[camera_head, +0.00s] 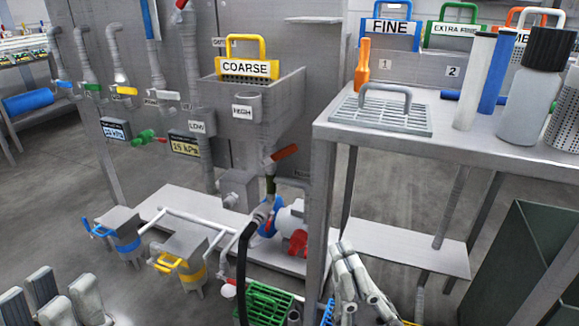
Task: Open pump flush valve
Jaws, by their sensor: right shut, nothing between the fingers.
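A pump (290,217) with blue and red parts stands on the low shelf in the middle. A valve with a red lever (285,152) sits on the pipe above it, its lever tilted up to the right. Another red-and-white fitting (228,290) is low on the pipe by the black hose. No readable label shows which is the flush valve. My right gripper (345,250) is shut and empty, right of the pump and apart from both fittings. My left gripper (50,295) is at the bottom left with its fingers spread, empty, far from the pump; its lower part is cut off.
A grey table (440,137) with a grate, bottles and cylinders stands on the right, its leg between the pump and my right gripper. A black hose (242,265) and green crate (265,302) are below the pump. Blue-handled (126,238) and yellow-handled (186,262) canisters stand left.

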